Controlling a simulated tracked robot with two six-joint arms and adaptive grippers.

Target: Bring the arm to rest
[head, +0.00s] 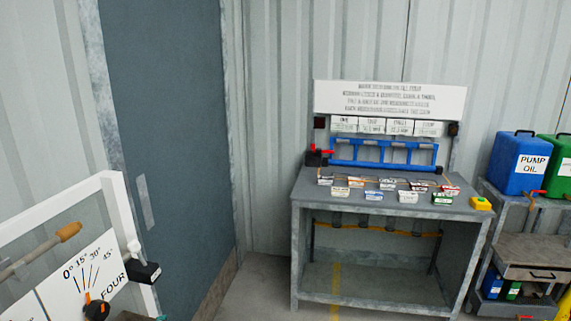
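Neither of my arms nor grippers shows in the head view. The view faces a grey metal workbench (340,193) against a corrugated wall. A blue rack (383,153) stands on the back of the bench, with a red-handled part (318,154) at its left end. Several small labelled blocks lie on the bench top in front of the rack. A yellow item (480,203) sits at the right end of the bench top.
A white-framed panel (80,275) with an angle scale and "FOUR" stands at the near left. A blue "PUMP OIL" container (518,163) and a green container (557,165) stand on a shelf unit (516,208) at right. Floor (255,285) shows clear left of the bench.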

